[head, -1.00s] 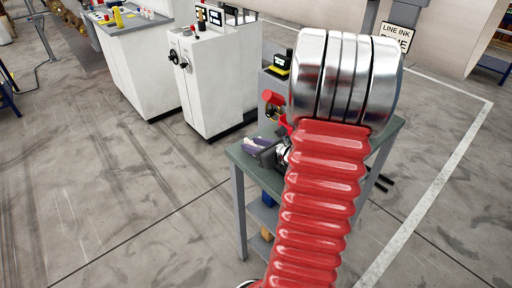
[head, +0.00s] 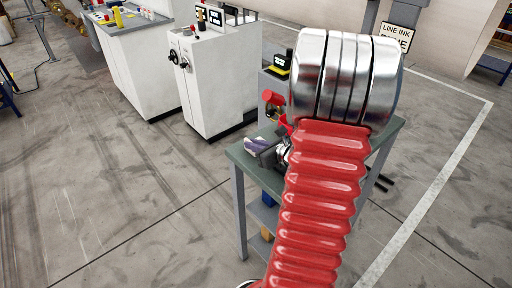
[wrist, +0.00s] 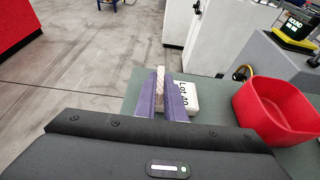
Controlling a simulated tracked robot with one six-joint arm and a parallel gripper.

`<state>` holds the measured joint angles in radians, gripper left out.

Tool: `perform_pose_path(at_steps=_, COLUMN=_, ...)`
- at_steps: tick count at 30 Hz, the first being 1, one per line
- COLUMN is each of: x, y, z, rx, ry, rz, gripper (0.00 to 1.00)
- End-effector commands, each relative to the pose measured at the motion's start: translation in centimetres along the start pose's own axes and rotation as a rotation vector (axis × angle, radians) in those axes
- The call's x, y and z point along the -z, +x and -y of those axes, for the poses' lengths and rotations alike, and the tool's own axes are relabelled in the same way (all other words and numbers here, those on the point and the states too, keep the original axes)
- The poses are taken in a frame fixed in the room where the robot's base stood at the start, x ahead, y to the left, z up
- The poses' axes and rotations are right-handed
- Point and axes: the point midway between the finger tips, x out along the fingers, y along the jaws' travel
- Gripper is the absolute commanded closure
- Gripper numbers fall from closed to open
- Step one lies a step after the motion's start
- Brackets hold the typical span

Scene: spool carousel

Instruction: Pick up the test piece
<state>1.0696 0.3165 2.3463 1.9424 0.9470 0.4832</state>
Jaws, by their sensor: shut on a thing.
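In the wrist view, the purple fingers of my gripper (wrist: 163,90) are shut on a pale, braided-looking piece (wrist: 160,74), which I take to be the test piece. Its upper end shows between the fingertips; the rest is hidden by them. A white block lettered "Lot 40" (wrist: 192,98) lies just right of the fingers on the green-grey bench top. In the head view, my gripper (head: 259,145) is small, low over the bench's left edge. My red-sleeved arm covers much of the bench there.
A red open bin (wrist: 252,112) stands on the bench (head: 240,158) to the right in the wrist view. Behind it is a grey unit with a black-and-yellow device (wrist: 297,33). White cabinets (head: 212,85) stand beyond; the floor to the left is clear.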

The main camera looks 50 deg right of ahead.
Motion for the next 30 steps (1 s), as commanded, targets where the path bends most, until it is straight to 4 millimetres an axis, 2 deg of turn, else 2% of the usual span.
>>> perform_pose_path(at_steps=13, x=-0.2, y=-0.1, z=0.0, rx=0.0, ry=-0.001, rz=0.001, gripper=1.0)
perform_pose_path(at_steps=22, x=-1.7, y=-0.7, z=0.0, rx=0.001, ry=-0.003, rz=0.001, gripper=1.0)
perform_pose_path(at_steps=30, x=-1.1, y=-0.9, z=0.0, rx=-0.002, ry=0.004, rz=0.102, gripper=1.0)
